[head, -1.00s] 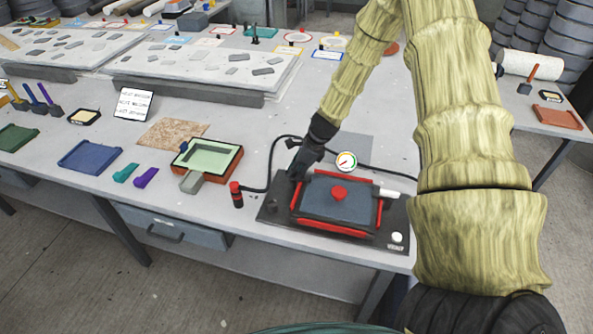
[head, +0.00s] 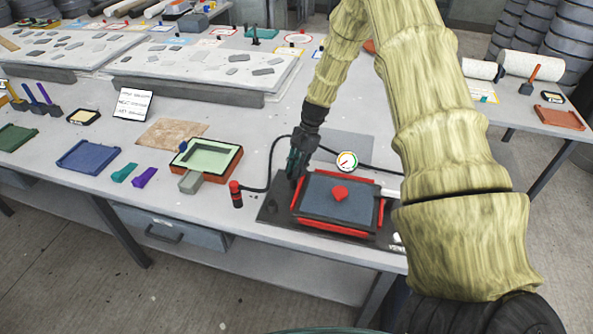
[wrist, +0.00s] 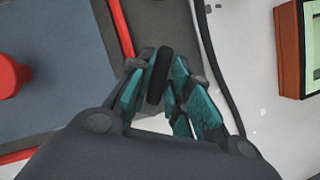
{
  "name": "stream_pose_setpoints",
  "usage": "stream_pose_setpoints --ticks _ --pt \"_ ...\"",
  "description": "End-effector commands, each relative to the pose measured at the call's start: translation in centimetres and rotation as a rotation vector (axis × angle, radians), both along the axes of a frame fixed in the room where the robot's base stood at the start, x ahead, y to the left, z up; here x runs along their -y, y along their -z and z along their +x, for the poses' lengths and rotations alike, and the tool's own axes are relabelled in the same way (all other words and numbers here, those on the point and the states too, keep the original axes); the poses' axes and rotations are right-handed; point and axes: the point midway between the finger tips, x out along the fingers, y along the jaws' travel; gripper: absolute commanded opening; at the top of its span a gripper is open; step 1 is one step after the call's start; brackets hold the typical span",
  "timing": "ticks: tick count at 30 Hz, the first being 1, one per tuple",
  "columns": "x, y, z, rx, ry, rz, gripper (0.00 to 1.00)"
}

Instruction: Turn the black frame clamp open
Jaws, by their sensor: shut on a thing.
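The black frame clamp (wrist: 160,74) is a dark elongated piece between my fingers in the wrist view. My gripper (head: 295,176) is at the left edge of the red-edged frame (head: 333,229); its teal fingers (wrist: 165,95) are closed around the clamp. The frame surrounds a blue-grey panel (head: 322,203) with a red knob (head: 340,193) on top, also at the left of the wrist view (wrist: 10,76). In the head view the clamp is hidden by my gripper, and its exact angle cannot be told.
A round gauge (head: 347,161) stands behind the frame. A black hose runs left to a red-and-black fitting (head: 236,194). A green-lined mould (head: 208,157) lies further left. The black base plate (head: 272,212) is near the table's front edge.

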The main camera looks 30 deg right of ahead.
Motion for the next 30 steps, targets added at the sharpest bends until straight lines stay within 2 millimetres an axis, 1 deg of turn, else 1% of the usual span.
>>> stream_pose_setpoints --ticks 1,6,15,21,30 --pt "-0.05 0.27 0.07 -0.002 -0.045 0.0 0.0" --pt "-0.11 0.25 0.24 -0.001 -0.201 0.0 0.0" --pt "-0.25 0.17 0.47 0.0 -0.42 0.0 0.0" --pt "-0.3 0.11 0.56 0.0 -0.509 0.0 0.0" --pt "-0.33 0.07 0.55 0.0 -0.561 0.001 0.0"
